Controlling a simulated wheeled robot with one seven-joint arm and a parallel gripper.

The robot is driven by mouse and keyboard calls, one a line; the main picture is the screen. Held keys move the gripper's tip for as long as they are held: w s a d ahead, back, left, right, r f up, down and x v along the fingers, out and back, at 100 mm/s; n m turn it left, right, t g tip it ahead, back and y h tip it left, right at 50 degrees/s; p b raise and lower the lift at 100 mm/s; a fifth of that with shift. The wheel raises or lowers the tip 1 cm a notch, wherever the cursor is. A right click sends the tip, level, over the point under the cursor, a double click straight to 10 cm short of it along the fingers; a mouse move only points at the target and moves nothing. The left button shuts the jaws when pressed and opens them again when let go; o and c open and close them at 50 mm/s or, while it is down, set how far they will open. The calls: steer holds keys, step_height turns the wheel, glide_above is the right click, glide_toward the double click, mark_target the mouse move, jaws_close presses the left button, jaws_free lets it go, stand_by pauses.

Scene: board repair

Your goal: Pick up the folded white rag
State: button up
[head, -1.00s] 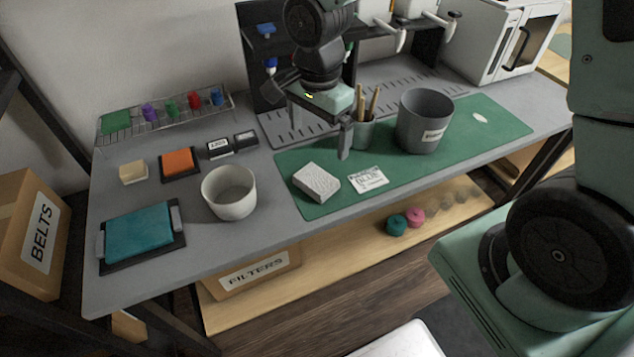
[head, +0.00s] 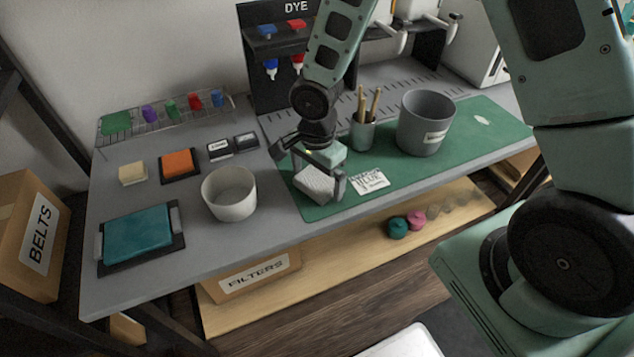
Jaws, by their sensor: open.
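The folded white rag (head: 314,187) lies on the green mat (head: 408,166), near the mat's left end. In the head view my gripper (head: 318,183) is open and low over the rag, pointing down. One finger shows at the rag's right side, in front of part of it. The other finger is at the upper left of the rag. I cannot tell whether either finger touches it. The gripper's body hides the rag's far part.
A white bowl (head: 230,192) stands just left of the rag. A label card (head: 370,181) lies to its right. A cup with brushes (head: 363,132) and a grey bucket (head: 424,122) stand behind on the right. A teal pad (head: 138,236) lies at the left.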

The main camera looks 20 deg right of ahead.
mark_target(317, 180)
steer(key=c, duration=1)
steer(key=shift+o, duration=0.2)
steer(key=shift+r, duration=0.1)
step_height(317, 180, up, 10)
steer(key=shift+p, duration=0.45)
steer(key=o, duration=0.4)
steer(key=shift+c, duration=1.3)
